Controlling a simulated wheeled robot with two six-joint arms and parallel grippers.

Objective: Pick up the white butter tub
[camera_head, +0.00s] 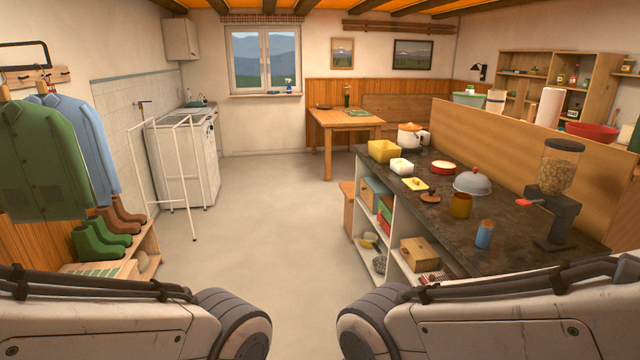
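A small white tub (401,166), which looks like the butter tub, stands on the dark counter (462,228) at the right. It sits just in front of a yellow bin (384,151) and behind a yellow board with a small knob (414,184). Both of my arms show at the bottom of the view, far from the tub. My grippers are outside the picture, so their state does not show.
The floor (275,220) left of the counter is clear. A white rack (188,190) stands at left.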

